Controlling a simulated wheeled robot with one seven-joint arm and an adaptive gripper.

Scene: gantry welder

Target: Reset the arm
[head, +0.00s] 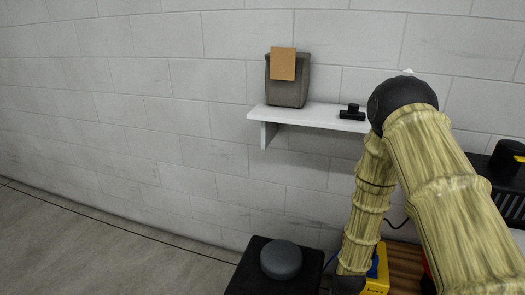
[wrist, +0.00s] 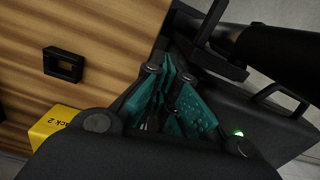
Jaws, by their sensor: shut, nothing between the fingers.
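My arm (head: 440,165), with a bamboo-like surface and a black elbow joint, fills the right of the head view. It rises from the lower right to the elbow, then bends down to the bottom edge. My gripper (wrist: 172,90) shows in the wrist view with teal finger pads on dark links. Its fingers are shut with nothing between them. It is above or beside a wooden surface (wrist: 105,30) and a black case (wrist: 265,115) with a handle and a green light; the exact gap cannot be told. The gripper's fingers are not visible in the head view.
A white wall shelf (head: 300,116) holds a grey bin (head: 288,95) with a brown card and a small black object (head: 351,112). A black stand (head: 246,280) carries a dark round disc (head: 281,259). A yellow block (head: 378,275) is by my forearm. Floor at left is clear.

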